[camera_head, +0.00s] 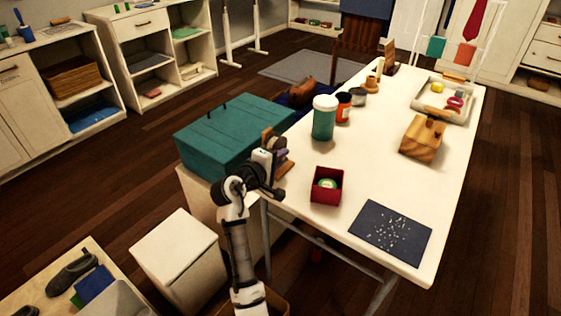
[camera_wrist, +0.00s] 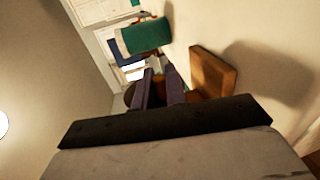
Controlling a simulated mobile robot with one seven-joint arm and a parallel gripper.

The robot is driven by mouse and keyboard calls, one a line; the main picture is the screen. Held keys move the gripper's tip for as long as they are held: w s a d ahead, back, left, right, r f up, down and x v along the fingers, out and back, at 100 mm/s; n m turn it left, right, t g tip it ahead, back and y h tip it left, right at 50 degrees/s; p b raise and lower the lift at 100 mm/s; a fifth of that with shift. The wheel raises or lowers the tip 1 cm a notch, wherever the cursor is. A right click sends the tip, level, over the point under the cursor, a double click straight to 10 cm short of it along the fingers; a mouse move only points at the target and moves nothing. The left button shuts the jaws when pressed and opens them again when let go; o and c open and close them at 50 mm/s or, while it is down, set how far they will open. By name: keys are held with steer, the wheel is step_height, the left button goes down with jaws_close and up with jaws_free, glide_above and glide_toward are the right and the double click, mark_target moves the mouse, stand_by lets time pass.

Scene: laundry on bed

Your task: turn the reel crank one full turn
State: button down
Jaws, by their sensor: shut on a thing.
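The reel (camera_head: 268,136) is a small wooden piece at the left edge of the white table, beside the teal chest. Its flat wooden base (camera_head: 286,167) shows just right of my gripper; a wooden block, apparently this base, shows in the wrist view (camera_wrist: 212,72). My gripper (camera_head: 280,154) is at the reel, with its purplish fingers close together. The fingers also show in the wrist view (camera_wrist: 160,90), with a brown rounded part (camera_wrist: 130,94) just left of them. My gripper is shut on the reel crank, which is mostly hidden by the fingers and hand.
The teal chest (camera_head: 225,135) stands close left of my gripper. A teal jar with a white lid (camera_head: 324,120) stands behind the reel. A red box (camera_head: 327,187) and a dark mat (camera_head: 391,233) lie to the right. The middle of the white table (camera_head: 375,165) is clear.

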steer(key=shift+d+f+t+h+b, duration=0.1)
steer(key=shift+f+t+h+b, duration=0.35)
steer(key=shift+b, duration=0.55)
steer(key=shift+w+r+t+b, duration=0.1)
steer(key=shift+r+t+b, duration=0.1)
steer(key=shift+t+b, duration=0.2)
steer(key=c, duration=1.5)
jaws_free()
steer(key=b+v, duration=0.1)
steer(key=v, duration=1.3)
